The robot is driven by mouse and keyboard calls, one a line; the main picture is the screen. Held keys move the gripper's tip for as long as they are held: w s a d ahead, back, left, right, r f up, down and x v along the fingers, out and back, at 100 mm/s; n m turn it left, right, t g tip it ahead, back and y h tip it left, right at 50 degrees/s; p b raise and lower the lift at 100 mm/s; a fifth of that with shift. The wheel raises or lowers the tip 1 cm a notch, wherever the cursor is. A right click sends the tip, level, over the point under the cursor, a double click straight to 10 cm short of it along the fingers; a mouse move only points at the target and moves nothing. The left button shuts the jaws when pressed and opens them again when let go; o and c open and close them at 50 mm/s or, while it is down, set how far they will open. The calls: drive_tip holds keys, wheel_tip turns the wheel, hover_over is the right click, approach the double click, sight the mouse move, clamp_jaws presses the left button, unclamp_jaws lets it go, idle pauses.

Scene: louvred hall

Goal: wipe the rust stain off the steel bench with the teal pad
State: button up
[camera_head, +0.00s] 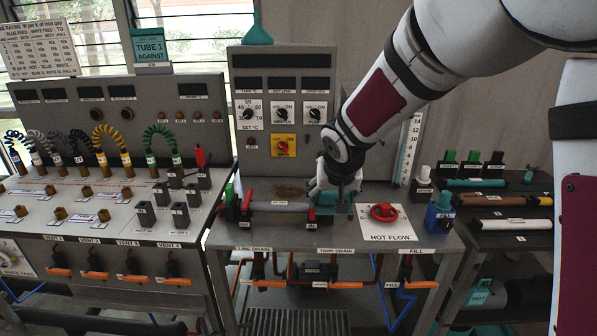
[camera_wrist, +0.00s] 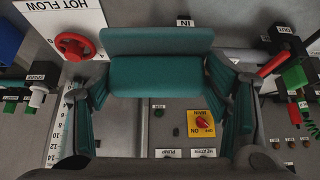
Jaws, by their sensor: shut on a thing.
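The steel bench (camera_head: 291,232) stands in the middle of the head view. A brownish stain (camera_head: 288,190) shows on its top, behind a grey tube and left of my gripper. My gripper (camera_head: 338,190) reaches down over the bench. It is shut on the teal pad (camera_head: 340,209), which is partly hidden behind the gripper in the head view. In the wrist view the teal pad (camera_wrist: 157,68) sits between the two fingers of my gripper (camera_wrist: 160,84). I cannot tell whether the pad touches the bench. The stain cannot be made out in the wrist view.
A grey tube (camera_head: 280,206) lies between red-and-black holders in front of the stain. A red valve wheel (camera_head: 383,211) on a white plate and a blue container (camera_head: 439,215) stand to the right. A control panel (camera_head: 283,110) rises behind. Side benches flank both sides.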

drive_tip(key=w+a+r, duration=0.7)
drive_tip(key=a+r, duration=0.1)
drive_tip(key=shift+w+a+r, duration=0.15)
drive_tip(key=shift+w+r, duration=0.05)
drive_tip(key=shift+w, duration=0.15)
